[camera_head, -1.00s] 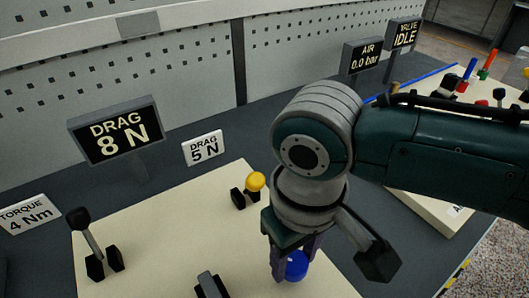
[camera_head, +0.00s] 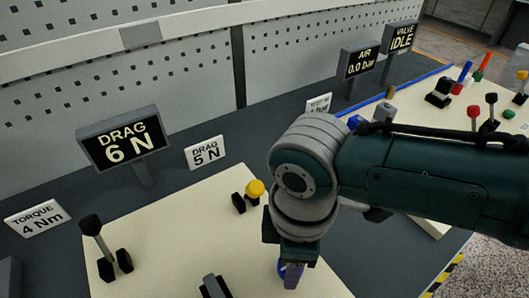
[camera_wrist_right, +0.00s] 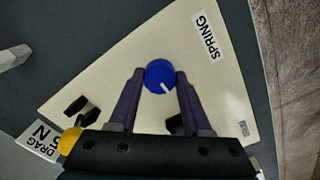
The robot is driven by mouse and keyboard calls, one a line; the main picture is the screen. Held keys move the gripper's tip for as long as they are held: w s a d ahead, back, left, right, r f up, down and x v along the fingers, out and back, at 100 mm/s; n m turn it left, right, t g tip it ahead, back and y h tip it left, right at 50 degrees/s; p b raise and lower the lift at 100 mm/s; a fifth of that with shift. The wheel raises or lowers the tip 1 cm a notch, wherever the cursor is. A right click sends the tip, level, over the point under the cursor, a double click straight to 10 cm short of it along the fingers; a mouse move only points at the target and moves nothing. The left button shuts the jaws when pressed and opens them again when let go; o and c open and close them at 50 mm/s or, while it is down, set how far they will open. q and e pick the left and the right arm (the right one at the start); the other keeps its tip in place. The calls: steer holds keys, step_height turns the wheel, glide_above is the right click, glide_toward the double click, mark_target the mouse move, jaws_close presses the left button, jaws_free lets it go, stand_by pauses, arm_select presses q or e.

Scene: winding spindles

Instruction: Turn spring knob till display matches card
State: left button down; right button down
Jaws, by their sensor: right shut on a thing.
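The blue spring knob (camera_wrist_right: 159,76) with a white pointer line sits on the cream panel (camera_wrist_right: 90,70) near the SPRING label (camera_wrist_right: 206,36) in the right wrist view. My right gripper (camera_wrist_right: 157,82) is shut on it, one finger on each side. In the head view my right gripper (camera_head: 292,272) hides most of the knob. The drag display (camera_head: 124,139) reads "DRAG 8 N" no longer and shows "DRAG 6 N". The white card (camera_head: 205,153) reads "DRAG 5 N". My left gripper is not in view.
A yellow-knobbed lever (camera_head: 255,189) and a black-knobbed lever (camera_head: 91,224) stand on the panel. A torque card (camera_head: 37,217) reads 4 Nm. Displays for air (camera_head: 360,60) and valve (camera_head: 401,39) stand at the back right, near several coloured controls.

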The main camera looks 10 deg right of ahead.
steer(key=n, duration=0.4)
steer(key=shift+n, duration=0.8)
steer(key=shift+c, duration=1.7)
jaws_free()
steer(key=shift+r, duration=0.1)
step_height(320, 180, up, 10)
steer(key=p, duration=0.2)
